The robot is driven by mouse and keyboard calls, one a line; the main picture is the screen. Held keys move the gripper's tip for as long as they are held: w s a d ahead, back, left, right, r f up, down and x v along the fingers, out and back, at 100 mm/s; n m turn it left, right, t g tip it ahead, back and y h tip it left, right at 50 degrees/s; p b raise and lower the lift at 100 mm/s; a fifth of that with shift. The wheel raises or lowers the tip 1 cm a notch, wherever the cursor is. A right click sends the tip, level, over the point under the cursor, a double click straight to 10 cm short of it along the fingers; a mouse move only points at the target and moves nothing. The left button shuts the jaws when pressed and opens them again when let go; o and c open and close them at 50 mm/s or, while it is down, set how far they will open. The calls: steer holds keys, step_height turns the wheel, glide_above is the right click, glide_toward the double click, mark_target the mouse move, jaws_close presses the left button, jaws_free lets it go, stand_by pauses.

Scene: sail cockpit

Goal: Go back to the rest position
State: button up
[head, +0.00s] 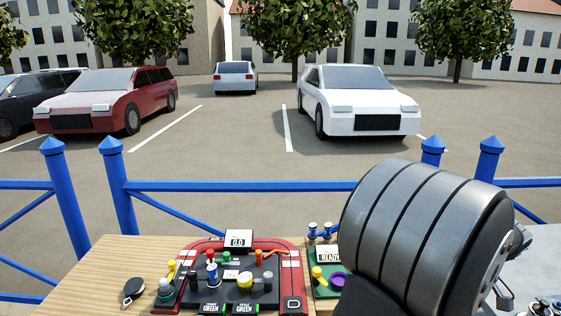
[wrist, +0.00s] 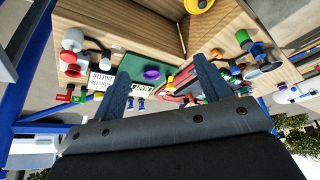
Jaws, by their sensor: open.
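My gripper (wrist: 160,66) shows in the wrist view with its two dark blue fingers spread apart and nothing between them. It hangs above the wooden table, and the green panel (wrist: 131,62) with a purple ring (wrist: 152,73) appears beyond the gap between the fingers. I see no contact with any object. In the head view, a large grey part of my arm fills the lower right, and the fingers are not visible there.
A red-edged console (head: 300,262) with knobs and displays stands on the wooden table (head: 95,275). The green panel's display (head: 328,253) reads READY. A dark key fob (head: 133,289) lies at the left. Blue railing (head: 250,186) runs behind; parked cars stand beyond.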

steer(key=w, duration=0.1)
steer(key=w+a, duration=0.1)
steer(key=w, duration=0.2)
steer(key=shift+w+a, duration=0.1)
steer(key=shift+a, duration=0.25)
